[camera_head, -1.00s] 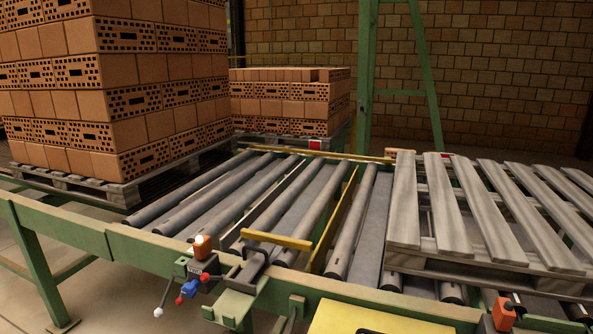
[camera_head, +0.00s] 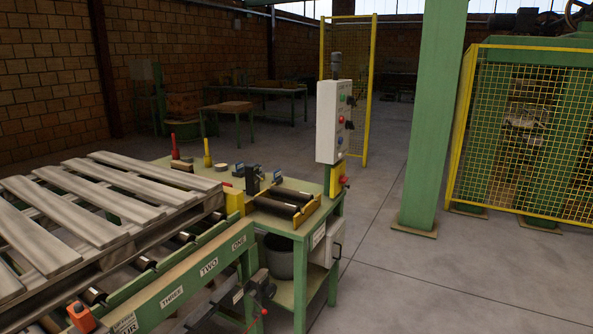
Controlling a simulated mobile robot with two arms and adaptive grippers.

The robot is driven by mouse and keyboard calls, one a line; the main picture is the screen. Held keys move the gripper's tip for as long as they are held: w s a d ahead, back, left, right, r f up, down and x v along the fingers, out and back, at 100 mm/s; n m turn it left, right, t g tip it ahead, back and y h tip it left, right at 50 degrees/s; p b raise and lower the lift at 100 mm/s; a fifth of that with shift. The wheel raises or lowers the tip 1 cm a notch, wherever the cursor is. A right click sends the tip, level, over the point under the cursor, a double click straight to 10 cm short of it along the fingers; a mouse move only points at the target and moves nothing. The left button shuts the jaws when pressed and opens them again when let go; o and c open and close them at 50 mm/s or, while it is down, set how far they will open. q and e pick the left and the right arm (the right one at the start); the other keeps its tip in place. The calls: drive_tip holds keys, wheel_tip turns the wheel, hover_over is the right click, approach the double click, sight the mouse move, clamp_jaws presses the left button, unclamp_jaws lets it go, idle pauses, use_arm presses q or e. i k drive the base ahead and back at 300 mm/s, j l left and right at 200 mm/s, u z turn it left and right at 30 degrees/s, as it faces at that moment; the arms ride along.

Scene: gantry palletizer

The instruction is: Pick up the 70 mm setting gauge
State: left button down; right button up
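I cannot pick out the 70 mm setting gauge for certain. Several small items stand on the green bench (camera_head: 285,222) at the middle: a red upright piece (camera_head: 175,150), a yellow upright piece (camera_head: 207,155), a pale round disc (camera_head: 221,167), and dark block-like pieces, one of them a dark upright block (camera_head: 252,180). They are too small to read any size marking. Neither of my grippers shows in the view.
A wooden pallet (camera_head: 95,197) lies on the roller conveyor at left, whose green rail (camera_head: 185,285) reads THREE, TWO, ONE. A control box (camera_head: 333,122) rises by the bench. A green column (camera_head: 428,130) and yellow mesh guard (camera_head: 520,140) stand right. Floor between is clear.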

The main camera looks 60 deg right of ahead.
sight(239, 172)
drive_tip(key=z, duration=1.7)
drive_tip(key=i+l+z, duration=0.65)
drive_tip(key=i+z, duration=0.25)
drive_tip(key=i, duration=0.2)
drive_tip(key=i+z, duration=0.45)
drive_tip(key=i, duration=2.45)
drive_tip(key=i+u, duration=0.3)
drive_tip(key=i, duration=0.15)
drive_tip(key=i+u, duration=0.3)
drive_tip(key=i+l+u, duration=0.25)
drive_tip(key=i, duration=0.3)
drive_tip(key=i+l+u, duration=0.3)
drive_tip(key=i+j, duration=0.05)
drive_tip(key=i, duration=0.05)
